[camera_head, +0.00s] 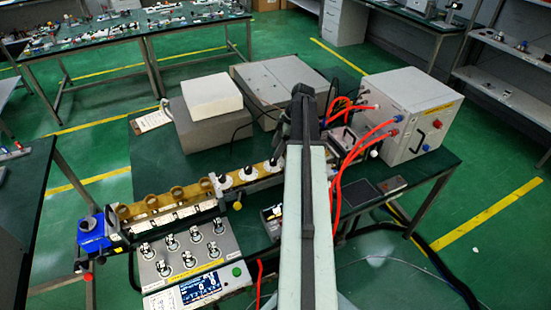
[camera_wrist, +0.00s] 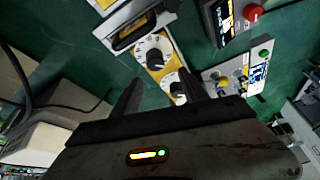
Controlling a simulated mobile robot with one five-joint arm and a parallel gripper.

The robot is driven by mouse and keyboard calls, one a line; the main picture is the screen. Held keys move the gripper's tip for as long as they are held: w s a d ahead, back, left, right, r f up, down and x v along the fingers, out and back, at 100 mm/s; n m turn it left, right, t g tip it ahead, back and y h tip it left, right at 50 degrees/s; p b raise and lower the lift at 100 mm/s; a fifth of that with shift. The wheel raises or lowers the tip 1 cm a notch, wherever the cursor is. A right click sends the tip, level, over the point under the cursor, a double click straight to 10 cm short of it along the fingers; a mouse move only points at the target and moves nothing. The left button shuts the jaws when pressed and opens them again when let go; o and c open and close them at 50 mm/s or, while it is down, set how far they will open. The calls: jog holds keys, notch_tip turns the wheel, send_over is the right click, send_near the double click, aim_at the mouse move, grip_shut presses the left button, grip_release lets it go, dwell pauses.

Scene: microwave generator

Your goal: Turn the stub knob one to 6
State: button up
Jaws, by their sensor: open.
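Three stub knobs stand in a row on the yellow-and-white waveguide in the head view: left (camera_head: 223,182), middle (camera_head: 248,174) and right (camera_head: 272,165). Each has a black grip on a white round dial. I cannot tell which is knob one, and the dial numbers are too small to read. In the wrist view two dials show, an upper one (camera_wrist: 154,52) and a lower one (camera_wrist: 175,86). My gripper (camera_wrist: 160,82) is open and empty, its dark fingers framing the lower dial in the picture. I see no contact. In the head view my arm hides the gripper.
A control panel (camera_head: 206,268) with several small knobs and a screen stands in front of the waveguide. A white generator box (camera_head: 410,115) with red cables stands at the right. Grey boxes (camera_head: 205,132) stand behind. Green tabletop (camera_head: 153,163) is clear at the back left.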

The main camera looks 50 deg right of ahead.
aim_at(274, 160)
jog(key=b+x, duration=0.5)
jog(key=d+b+x, duration=0.1)
jog(key=b+x, duration=0.1)
jog(key=shift+s+f, duration=0.25)
jog(key=shift+f, duration=0.15)
jog(key=shift+r, duration=0.1)
